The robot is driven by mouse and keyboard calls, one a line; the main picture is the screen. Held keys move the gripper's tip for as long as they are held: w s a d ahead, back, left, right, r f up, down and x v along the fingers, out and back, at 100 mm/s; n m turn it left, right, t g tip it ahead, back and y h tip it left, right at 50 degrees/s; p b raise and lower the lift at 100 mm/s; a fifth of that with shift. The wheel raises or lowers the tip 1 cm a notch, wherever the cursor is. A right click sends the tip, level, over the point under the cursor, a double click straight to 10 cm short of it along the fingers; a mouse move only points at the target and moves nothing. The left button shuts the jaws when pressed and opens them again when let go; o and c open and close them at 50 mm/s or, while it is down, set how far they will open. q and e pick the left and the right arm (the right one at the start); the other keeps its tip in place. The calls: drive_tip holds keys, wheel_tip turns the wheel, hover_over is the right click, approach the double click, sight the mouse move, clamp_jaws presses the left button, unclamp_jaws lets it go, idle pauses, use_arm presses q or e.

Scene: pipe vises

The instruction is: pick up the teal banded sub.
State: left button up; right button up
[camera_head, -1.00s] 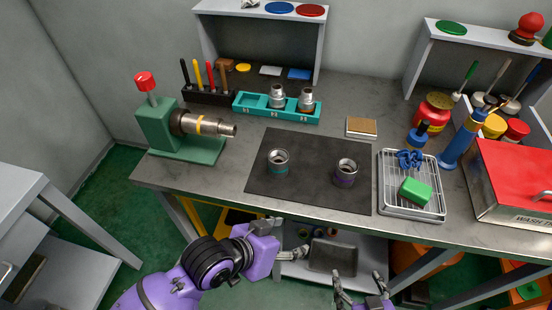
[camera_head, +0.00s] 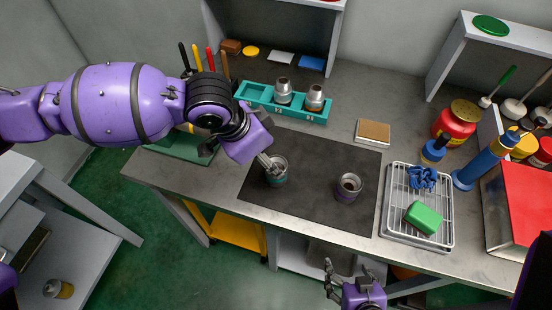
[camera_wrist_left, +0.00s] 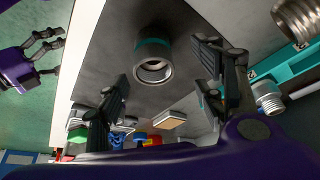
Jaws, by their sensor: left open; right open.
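In the left wrist view the teal sub (camera_wrist_left: 153,62) shows ahead, in the gap between the open fingers of my left gripper (camera_wrist_left: 163,80). My right gripper (camera_head: 336,274) is open and empty in front of the bench's front edge.
A teal rack (camera_head: 256,98) with two metal fittings stands behind the mat. A wire tray (camera_head: 394,222) with a green block (camera_head: 422,217) and a blue item (camera_head: 422,177) lies to the right.

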use_arm(q)
drive_tip(key=shift+s+d+f, duration=0.4)
drive_tip(key=shift+s+f, duration=0.25)
drive_tip(key=shift+f, duration=0.15)
drive_tip(key=x, duration=0.5)
drive_tip(key=shift+w+a, duration=0.1)
drive_tip(key=shift+w, duration=0.25)
drive_tip(key=shift+s+f, duration=0.1)
use_arm(e)
drive_tip(key=shift+s+d, duration=0.1)
drive_tip(key=shift+s, duration=0.6)
use_arm(q)
drive_tip(key=shift+c, duration=0.3)
drive_tip(key=c, duration=1.4)
drive_tip(key=shift+o, duration=0.2)
use_arm(e)
drive_tip(key=shift+w, duration=0.1)
